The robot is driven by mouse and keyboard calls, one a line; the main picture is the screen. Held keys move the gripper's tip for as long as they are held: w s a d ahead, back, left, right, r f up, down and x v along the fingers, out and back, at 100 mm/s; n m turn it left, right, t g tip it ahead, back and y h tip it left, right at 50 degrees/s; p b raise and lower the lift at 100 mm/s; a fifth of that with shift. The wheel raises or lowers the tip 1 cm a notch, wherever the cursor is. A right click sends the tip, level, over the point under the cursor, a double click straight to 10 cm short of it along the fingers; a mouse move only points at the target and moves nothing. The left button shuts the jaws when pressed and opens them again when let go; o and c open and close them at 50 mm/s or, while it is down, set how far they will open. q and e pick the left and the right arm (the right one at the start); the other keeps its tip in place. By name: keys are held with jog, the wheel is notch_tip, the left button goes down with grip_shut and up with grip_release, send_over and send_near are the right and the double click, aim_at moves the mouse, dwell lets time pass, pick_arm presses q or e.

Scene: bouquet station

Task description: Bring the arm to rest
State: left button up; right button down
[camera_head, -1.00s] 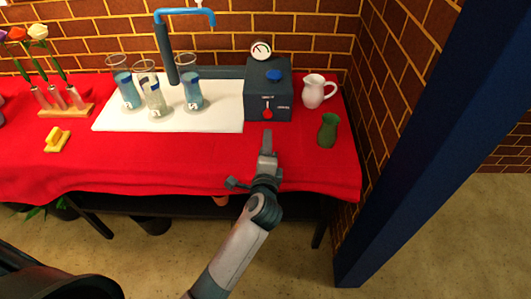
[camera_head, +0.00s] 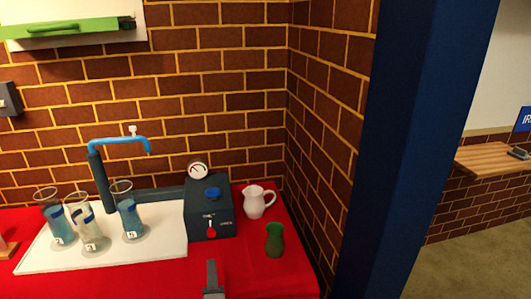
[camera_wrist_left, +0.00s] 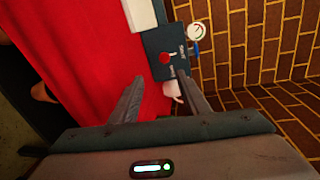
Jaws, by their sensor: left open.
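My left gripper (camera_head: 213,280) shows at the bottom edge of the head view, over the red cloth in front of the dark control box (camera_head: 208,212). Only its finger end is in that frame; the rest of the arm is cut off. In the left wrist view my left gripper (camera_wrist_left: 155,95) has its two fingers spread apart with nothing between them but red cloth and part of the box. The box (camera_wrist_left: 165,50), with its red lever and gauge, lies beyond the fingertips. My right gripper is in neither view.
A green vase (camera_head: 275,240) and a white pitcher (camera_head: 257,201) stand right of the box. Several glass cylinders with blue bands (camera_head: 129,222) stand on a white board (camera_head: 165,243) under a blue tap (camera_head: 118,141). A blue pillar (camera_head: 400,150) rises at the right. Red cloth (camera_head: 255,283) is bare in front.

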pick_arm(q)
jog(key=s+a+f+n+g, duration=0.3)
jog(key=s+f+n, duration=0.15)
jog(key=s, duration=0.25)
jog(key=s+a+f+n+g, duration=0.3)
jog(key=s+f, duration=0.3)
jog(key=s, duration=0.1)
jog(key=s+d+f+n+g+h, duration=0.1)
jog(key=s+f+n+g+h, duration=0.15)
jog(key=s, duration=0.75)
jog(key=s+f+n+g+h, duration=0.15)
jog(key=s+n+g, duration=0.25)
jog(key=s, duration=0.6)
jog(key=w+d+f+t+h, duration=0.1)
jog(key=w+d+f, duration=0.15)
jog(key=f, duration=0.65)
jog(key=w+d+f+t, duration=0.1)
jog(key=w+f, duration=0.3)
jog(key=f, duration=0.6)
jog(key=s+d+f+t+h, duration=0.1)
jog(key=s+d+f+t, duration=0.1)
jog(key=f, duration=1.3)
jog(key=shift+s+d, duration=0.25)
jog(key=shift+s, duration=0.3)
